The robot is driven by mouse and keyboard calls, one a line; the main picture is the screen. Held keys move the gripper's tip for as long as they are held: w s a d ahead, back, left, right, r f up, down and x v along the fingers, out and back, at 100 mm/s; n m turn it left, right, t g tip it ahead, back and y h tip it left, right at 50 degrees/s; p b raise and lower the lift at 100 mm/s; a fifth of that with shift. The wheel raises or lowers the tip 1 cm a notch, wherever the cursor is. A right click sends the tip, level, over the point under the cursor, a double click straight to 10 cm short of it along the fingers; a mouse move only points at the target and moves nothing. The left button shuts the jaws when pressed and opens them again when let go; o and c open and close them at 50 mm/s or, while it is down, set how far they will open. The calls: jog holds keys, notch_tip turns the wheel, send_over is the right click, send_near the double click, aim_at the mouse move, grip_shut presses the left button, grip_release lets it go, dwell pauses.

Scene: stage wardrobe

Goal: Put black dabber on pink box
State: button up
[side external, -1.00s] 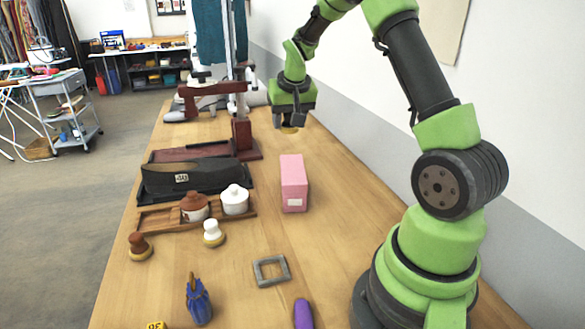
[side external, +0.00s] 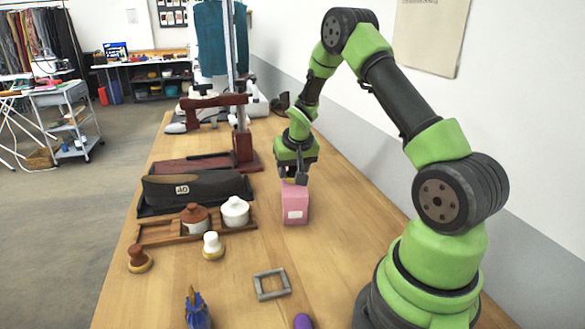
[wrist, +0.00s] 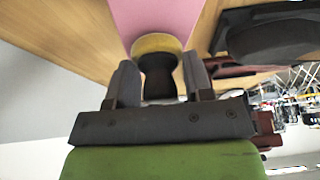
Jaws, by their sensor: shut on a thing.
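My gripper (side external: 294,178) is shut on the black dabber (wrist: 160,80), whose dark handle sits between the two fingers in the wrist view. The dabber's yellow-tan pad (wrist: 157,43) faces the pink box (wrist: 155,12). In the side view the pink box (side external: 295,205) stands on the table, and my gripper is right above its far end. The dabber is mostly hidden there. I cannot tell whether the pad touches the box top.
White (side external: 212,245) and brown dabbers (side external: 138,258), a grey frame (side external: 271,284), and blue (side external: 196,310) and purple items (side external: 303,321) lie nearer.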

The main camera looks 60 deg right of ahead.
jog(key=shift+f, duration=0.15)
jog(key=o, duration=0.9)
jog(key=s+a+r+n+t, duration=0.1)
jog(key=s+a+r, duration=0.1)
jog(key=a+r, duration=0.5)
jog(key=s+a+r, duration=0.3)
jog(key=r, duration=0.7)
jog(key=s+a+r+n+t+y, duration=0.1)
jog(key=s+a, duration=0.3)
jog(key=a, duration=0.1)
jog(key=s+a+r+n+t+y, duration=0.1)
jog(key=s+a+r+y, duration=0.1)
jog(key=s+a, duration=0.3)
jog(key=s+a+r+n+y, duration=0.2)
jog(key=s+a, duration=0.2)
jog(key=a, duration=0.2)
jog(key=shift+s+r+t, duration=0.25)
jog(key=shift+s+t, duration=0.1)
jog(key=shift+t, duration=0.05)
